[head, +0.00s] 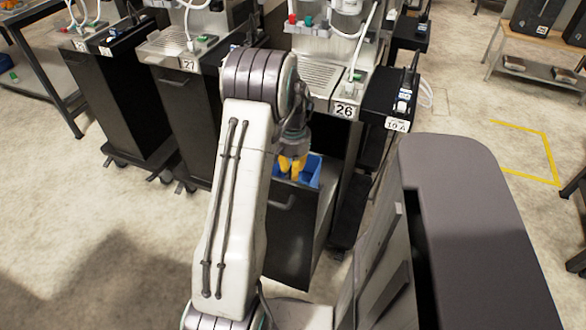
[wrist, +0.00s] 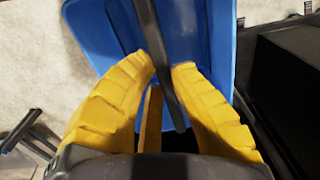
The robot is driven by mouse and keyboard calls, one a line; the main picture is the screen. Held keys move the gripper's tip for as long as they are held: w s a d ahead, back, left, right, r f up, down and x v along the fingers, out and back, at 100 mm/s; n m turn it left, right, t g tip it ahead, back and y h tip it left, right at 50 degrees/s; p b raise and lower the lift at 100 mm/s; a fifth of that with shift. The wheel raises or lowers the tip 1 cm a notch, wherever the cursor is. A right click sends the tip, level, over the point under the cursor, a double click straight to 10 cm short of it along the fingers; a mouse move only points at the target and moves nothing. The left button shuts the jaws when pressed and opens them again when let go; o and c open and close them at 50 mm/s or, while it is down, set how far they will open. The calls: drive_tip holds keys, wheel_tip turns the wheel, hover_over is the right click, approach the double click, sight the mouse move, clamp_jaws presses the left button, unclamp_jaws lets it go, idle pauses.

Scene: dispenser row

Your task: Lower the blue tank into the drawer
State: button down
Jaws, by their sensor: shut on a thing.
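The blue tank (head: 313,172) is at the top of the pulled-out dark drawer (head: 293,236) under the station marked 26. Its lower part is hidden behind the drawer's front; I cannot tell how deep it sits or whether it touches the bottom. My gripper (head: 292,176) points down over the tank, its yellow fingers at the tank's opening. In the wrist view the fingers (wrist: 166,68) are closed on a dark bar (wrist: 149,35) that crosses the blue tank (wrist: 217,45). The tank looks slightly turned in that view.
Station 26 (head: 344,108) stands behind the drawer, with a black unit (head: 393,105) on its right. Station 27 (head: 187,64) and its dark cabinet (head: 188,112) stand to the left. Open floor lies in front and at right, with a yellow floor line (head: 548,155).

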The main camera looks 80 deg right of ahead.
drive_tip(key=c, duration=1.3)
unclamp_jaws()
drive_tip(key=shift+r, duration=0.1)
drive_tip(key=shift+o, duration=0.5)
drive_tip(key=shift+a+f, duration=0.15)
drive_tip(key=shift+f, duration=0.1)
wheel_tip(320, 180, up, 12)
drive_tip(key=shift+r, duration=0.2)
